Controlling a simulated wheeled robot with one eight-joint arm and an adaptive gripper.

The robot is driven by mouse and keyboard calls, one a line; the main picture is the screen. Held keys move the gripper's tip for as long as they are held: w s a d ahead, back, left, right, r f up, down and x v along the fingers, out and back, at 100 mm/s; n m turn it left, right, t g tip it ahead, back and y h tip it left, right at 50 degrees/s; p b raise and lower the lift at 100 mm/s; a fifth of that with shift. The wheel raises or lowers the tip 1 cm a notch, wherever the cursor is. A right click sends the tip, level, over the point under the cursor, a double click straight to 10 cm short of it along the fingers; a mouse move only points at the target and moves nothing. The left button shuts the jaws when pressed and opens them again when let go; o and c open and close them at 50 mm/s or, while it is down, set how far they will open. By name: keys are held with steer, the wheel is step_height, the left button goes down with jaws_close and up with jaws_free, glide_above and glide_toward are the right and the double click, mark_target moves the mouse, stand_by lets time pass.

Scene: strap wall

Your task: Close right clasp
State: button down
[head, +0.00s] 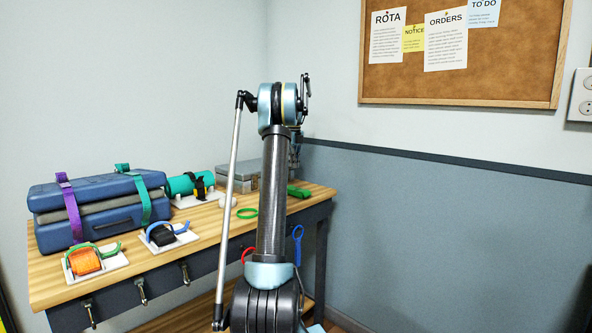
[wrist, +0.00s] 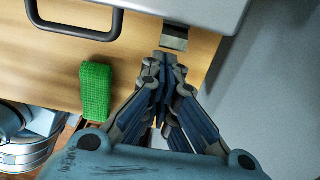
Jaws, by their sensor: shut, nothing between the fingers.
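A grey metal case (wrist: 220,10) lies along the top of the wrist view. Its dark handle (wrist: 77,33) is at the left of that edge. A shiny metal clasp (wrist: 175,38) juts from the case edge, right of the handle; I cannot tell whether it is latched. My gripper (wrist: 164,58) is shut and empty, its fingertips just below the clasp; I cannot tell whether they touch it. In the head view the case (head: 228,171) stands at the back right of the bench, partly hidden by my arm, which also hides the clasp.
A folded green strap (wrist: 96,92) lies on the wooden bench (wrist: 40,75), left of my gripper. A blue case (head: 100,217), a teal roll (head: 180,185) and two strap mounts stand further left. Hooks line the bench front. The grey wall (head: 430,240) is close on the right.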

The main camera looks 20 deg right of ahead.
steer(key=shift+w+a+r, duration=0.2)
steer(key=shift+w, duration=0.3)
steer(key=shift+w+a+r, duration=0.15)
steer(key=shift+w+a, duration=0.05)
steer(key=shift+w, duration=0.3)
steer(key=shift+r, duration=0.1)
steer(key=shift+r, duration=0.8)
